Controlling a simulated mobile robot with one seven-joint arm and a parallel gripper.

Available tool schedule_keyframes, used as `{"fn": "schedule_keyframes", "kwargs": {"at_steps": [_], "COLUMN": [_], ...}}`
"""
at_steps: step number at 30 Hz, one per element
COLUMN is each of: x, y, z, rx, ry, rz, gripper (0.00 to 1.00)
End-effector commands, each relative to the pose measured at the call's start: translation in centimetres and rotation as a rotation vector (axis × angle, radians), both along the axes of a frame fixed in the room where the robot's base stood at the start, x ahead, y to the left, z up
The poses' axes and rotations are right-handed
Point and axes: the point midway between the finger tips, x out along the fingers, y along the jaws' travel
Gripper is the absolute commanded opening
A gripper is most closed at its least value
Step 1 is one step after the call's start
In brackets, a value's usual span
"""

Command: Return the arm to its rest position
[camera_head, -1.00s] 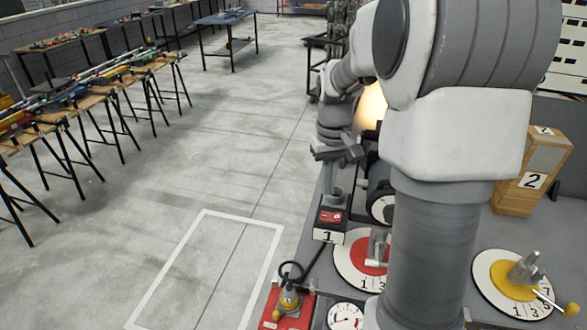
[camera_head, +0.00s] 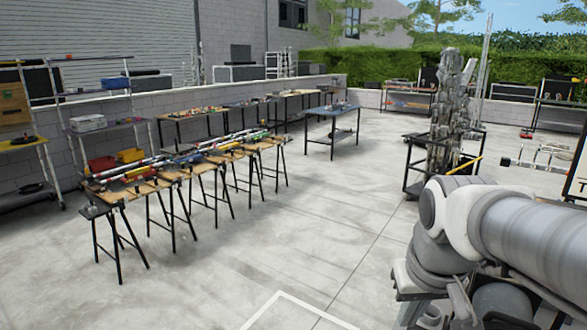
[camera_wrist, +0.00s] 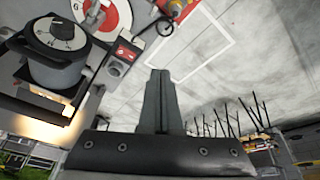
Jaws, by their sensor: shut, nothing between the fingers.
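My gripper (camera_wrist: 160,75) is in the middle of the wrist view. Its two dark fingers lie together, shut, with nothing between them. It points out over bare concrete floor and touches nothing that I can see. My arm fills the lower right of the head view, with its lower end cut off by the frame edge, so the fingers cannot be made out there.
In the wrist view, a black numbered knob (camera_wrist: 62,37), a red-and-white dial (camera_wrist: 112,18) and a small red-labelled box (camera_wrist: 125,52) are at upper left. In the head view, trestle tables (camera_head: 140,187) stand left and a blue table (camera_head: 330,110) behind. Open floor lies between.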

Motion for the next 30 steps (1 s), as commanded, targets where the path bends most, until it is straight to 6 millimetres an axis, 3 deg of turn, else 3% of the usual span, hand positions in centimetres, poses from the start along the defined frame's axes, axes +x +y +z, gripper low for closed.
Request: {"fn": "schedule_keyframes", "kwargs": {"at_steps": [6,12,30], "x": [-3.8,-6.2,-7.0], "y": [1.8,2.8,3.1], "z": [0.6,0.5,0.3], "rx": [0.014,0.031,0.04], "ry": [-0.095,-0.156,-0.177], "rz": [0.019,0.032,0.035], "gripper": [0.0,0.0,0.0]}}
